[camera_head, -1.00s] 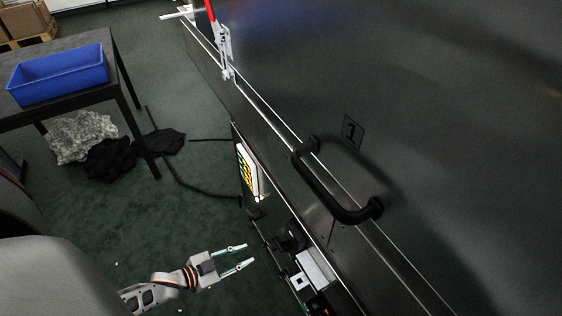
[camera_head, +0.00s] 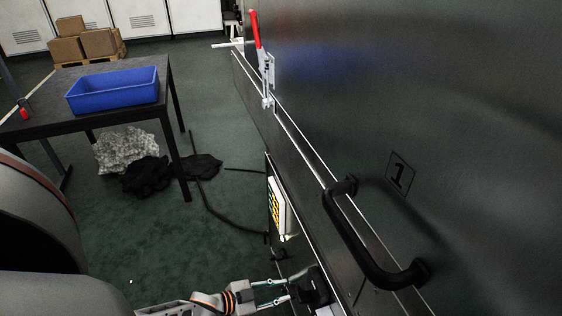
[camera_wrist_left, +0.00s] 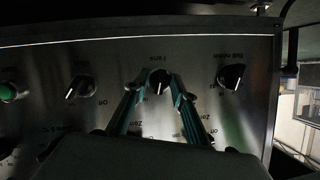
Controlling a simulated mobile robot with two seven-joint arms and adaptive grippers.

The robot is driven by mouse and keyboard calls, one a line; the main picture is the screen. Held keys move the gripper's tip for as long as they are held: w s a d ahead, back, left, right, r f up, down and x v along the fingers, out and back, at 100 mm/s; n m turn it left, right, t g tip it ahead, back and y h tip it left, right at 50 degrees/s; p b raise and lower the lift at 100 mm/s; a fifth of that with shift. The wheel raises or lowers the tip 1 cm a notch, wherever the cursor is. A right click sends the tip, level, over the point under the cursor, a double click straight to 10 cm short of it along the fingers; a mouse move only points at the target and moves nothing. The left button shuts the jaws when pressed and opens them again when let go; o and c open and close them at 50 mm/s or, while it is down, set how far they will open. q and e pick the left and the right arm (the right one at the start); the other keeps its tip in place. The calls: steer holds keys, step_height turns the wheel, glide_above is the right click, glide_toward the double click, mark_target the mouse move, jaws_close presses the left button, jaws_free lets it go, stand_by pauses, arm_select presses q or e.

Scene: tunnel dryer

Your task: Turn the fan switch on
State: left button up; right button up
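The fan switch (camera_wrist_left: 160,80) is a black rotary knob on a steel control panel (camera_wrist_left: 110,62), under lettering that reads "Fans" upside down in the left wrist view. My left gripper (camera_wrist_left: 158,80) is open, with its two thin teal fingers on either side of the knob. Whether they touch it cannot be told. In the head view, my left gripper (camera_head: 288,290) reaches in low beside the machine, fingers apart; the fan switch cannot be made out there. My right gripper is out of view.
Other black knobs sit left (camera_wrist_left: 78,88) and right (camera_wrist_left: 232,76) of the fan switch, with a green button (camera_wrist_left: 8,92) at far left. The large machine door has a black handle (camera_head: 350,235) and red-handled clamp (camera_head: 257,30). A blue bin (camera_head: 113,90) stands on a table.

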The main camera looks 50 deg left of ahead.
arm_select(q)
jaws_close()
steer(key=shift+d+m+t+y, duration=0.15)
steer(key=shift+m+t+y, duration=0.7)
steer(key=shift+m, duration=0.95)
jaws_free()
